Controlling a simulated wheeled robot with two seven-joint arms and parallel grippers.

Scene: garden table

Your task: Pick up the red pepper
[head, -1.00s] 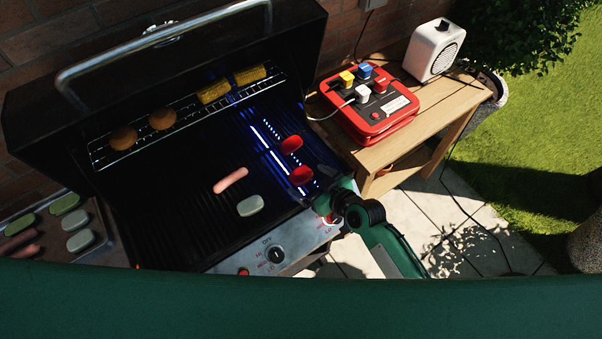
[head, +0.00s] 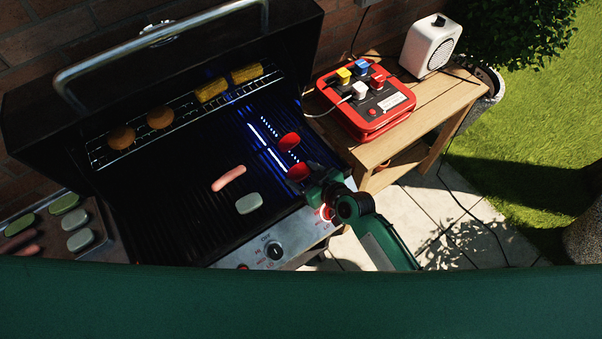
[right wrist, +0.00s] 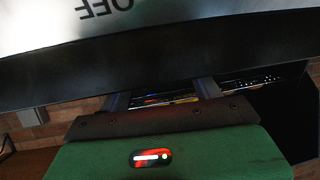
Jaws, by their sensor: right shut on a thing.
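Two red pepper pieces lie on the right part of the dark grill. The farther red piece (head: 289,141) is clear of my gripper. The nearer red pepper (head: 298,172) is at the fingertips of my right gripper (head: 306,174), which is shut on it, low over the grill's right side. The dark fingers blend into the grill, so the contact is hard to see. In the right wrist view the fingers (right wrist: 163,98) stand apart, and the pepper between them is not clearly visible. My left gripper is not in view.
A sausage (head: 229,178) and a pale green slice (head: 249,203) lie left of the gripper. The rack (head: 140,142) behind holds buns and corn. The control panel (head: 290,240) is in front. A wooden side table (head: 425,115) with a red box (head: 365,105) stands right.

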